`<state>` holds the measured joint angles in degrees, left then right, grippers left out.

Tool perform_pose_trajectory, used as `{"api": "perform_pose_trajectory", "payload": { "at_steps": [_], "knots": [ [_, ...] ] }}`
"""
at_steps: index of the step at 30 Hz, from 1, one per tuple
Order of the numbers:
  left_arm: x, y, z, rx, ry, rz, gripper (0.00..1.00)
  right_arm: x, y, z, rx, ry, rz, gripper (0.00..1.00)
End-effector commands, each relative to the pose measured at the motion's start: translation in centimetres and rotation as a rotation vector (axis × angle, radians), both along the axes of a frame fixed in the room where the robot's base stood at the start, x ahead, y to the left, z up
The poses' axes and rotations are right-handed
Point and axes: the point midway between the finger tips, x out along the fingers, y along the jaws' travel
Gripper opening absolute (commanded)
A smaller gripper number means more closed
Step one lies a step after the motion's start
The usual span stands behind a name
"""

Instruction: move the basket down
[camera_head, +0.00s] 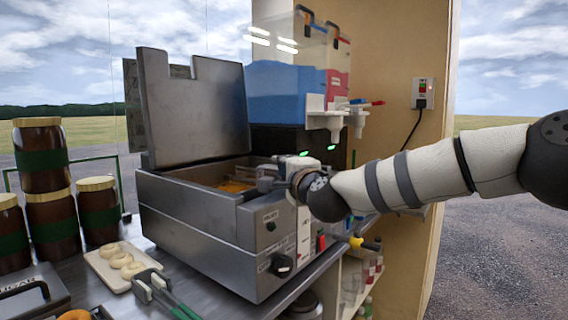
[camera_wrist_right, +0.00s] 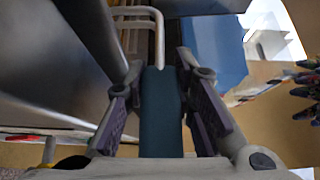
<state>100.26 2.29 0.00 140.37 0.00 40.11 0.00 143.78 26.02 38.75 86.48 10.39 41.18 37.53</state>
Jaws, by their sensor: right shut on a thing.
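The metal fryer (camera_head: 215,235) stands on the counter with its lid (camera_head: 195,110) up. Orange-yellow oil or food (camera_head: 235,185) shows in its opening. My right gripper (camera_head: 270,180) is at the fryer's right edge. In the right wrist view my right gripper (camera_wrist_right: 160,105) is shut on the basket's dark teal handle (camera_wrist_right: 160,125). A pale wire frame (camera_wrist_right: 140,22) runs from the far end of the handle. The basket itself is mostly hidden in the head view, so its height in the oil is unclear. My left gripper is not in view.
Several brown jars (camera_head: 50,215) stand at the left. A tray with pale doughnut rings (camera_head: 122,260) and green-handled tongs (camera_head: 160,290) lie before the fryer. A blue and red drink dispenser (camera_head: 290,95) stands behind, near a wall (camera_head: 395,60).

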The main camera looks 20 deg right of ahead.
Motion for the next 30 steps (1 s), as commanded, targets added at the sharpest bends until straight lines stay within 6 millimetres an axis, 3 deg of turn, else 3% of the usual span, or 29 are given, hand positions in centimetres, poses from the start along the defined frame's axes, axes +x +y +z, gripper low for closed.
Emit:
{"api": "perform_pose_trajectory", "payload": {
  "at_steps": [6,7,9,20,23,30],
  "knots": [
    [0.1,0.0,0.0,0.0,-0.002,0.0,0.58,0.0,0.0,0.4,0.002,-0.007,-0.001,0.0],
    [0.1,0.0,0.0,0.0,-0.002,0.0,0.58,0.0,0.0,0.4,0.002,-0.007,-0.001,0.3],
    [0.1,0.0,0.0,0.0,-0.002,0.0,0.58,0.0,0.0,0.3,0.002,-0.006,-0.001,0.46],
    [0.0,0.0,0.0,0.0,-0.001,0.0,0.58,-0.6,0.0,0.1,0.0,-0.001,0.0,0.47],
    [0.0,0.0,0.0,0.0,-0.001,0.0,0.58,-2.4,-0.1,0.2,0.001,-0.001,0.001,0.47],
    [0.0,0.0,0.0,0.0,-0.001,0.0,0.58,-8.8,-0.1,0.2,0.002,-0.003,0.001,0.47]
  ]
}}
